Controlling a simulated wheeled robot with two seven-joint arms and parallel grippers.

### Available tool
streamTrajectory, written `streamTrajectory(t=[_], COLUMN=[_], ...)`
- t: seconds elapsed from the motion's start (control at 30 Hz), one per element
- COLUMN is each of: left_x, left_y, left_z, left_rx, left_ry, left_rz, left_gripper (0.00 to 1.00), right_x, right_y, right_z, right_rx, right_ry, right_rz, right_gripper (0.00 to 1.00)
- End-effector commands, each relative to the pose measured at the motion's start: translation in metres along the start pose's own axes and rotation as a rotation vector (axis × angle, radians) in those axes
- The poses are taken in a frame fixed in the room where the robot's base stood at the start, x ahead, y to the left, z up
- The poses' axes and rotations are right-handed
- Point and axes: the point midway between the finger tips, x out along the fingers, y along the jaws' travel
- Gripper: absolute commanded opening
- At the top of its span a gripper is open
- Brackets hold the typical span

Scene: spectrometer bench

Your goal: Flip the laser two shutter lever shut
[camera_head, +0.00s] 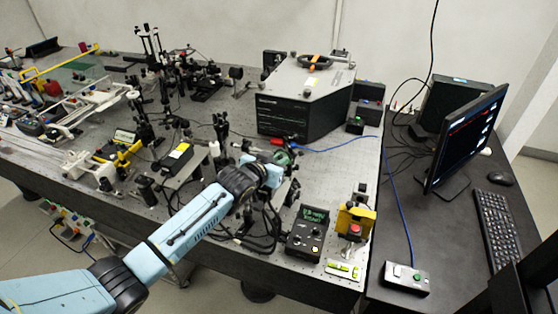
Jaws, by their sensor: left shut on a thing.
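My left arm reaches in from the lower left over the optical bench (325,150). Its gripper (284,160) is at the near side of the large grey-and-black instrument box (300,105). The gripper is shut on a small part there, which seems to be the laser two shutter lever. The fingertips and the lever are too small and too covered by the wrist to show the lever's angle. A small red piece (277,142) and a green round part show right by the gripper. My right gripper is not in view.
A controller with a green display (307,230) and a yellow stand with a red button (355,222) stand at the bench's near right corner. Crowded optics mounts (190,75) fill the left. A desk at right holds a monitor (466,138), keyboard (495,230) and switch box (407,278).

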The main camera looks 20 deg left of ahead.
Motion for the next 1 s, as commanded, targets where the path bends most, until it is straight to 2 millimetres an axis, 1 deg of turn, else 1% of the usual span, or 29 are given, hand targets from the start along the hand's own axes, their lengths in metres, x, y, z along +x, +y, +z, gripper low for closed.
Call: streamTrajectory(t=[0.07,0.1,0.2,0.47,0.63,0.77,1.0], left_x=[0.000,0.000,0.000,0.000,-0.008,-0.023,-0.064], left_y=[-0.001,-0.001,-0.001,0.000,0.000,-0.001,0.000], left_z=[0.000,0.000,0.000,0.000,0.001,0.001,0.002], left_rx=[0.001,0.001,0.001,0.002,0.001,0.002,0.003], left_ry=[0.000,0.000,0.000,0.000,0.000,0.000,-0.001], left_rz=[-0.002,-0.002,-0.002,-0.001,-0.001,-0.001,-0.001], left_gripper=[0.00,0.19,0.32,0.32,0.32,0.32,0.32], right_x=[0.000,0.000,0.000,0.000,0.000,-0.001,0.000], right_y=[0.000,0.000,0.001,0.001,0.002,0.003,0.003], right_z=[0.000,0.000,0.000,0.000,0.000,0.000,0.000], right_rx=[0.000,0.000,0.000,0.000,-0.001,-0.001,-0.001], right_ry=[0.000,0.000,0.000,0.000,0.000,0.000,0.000], right_rz=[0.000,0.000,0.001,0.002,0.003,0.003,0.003], right_gripper=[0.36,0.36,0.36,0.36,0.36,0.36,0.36])
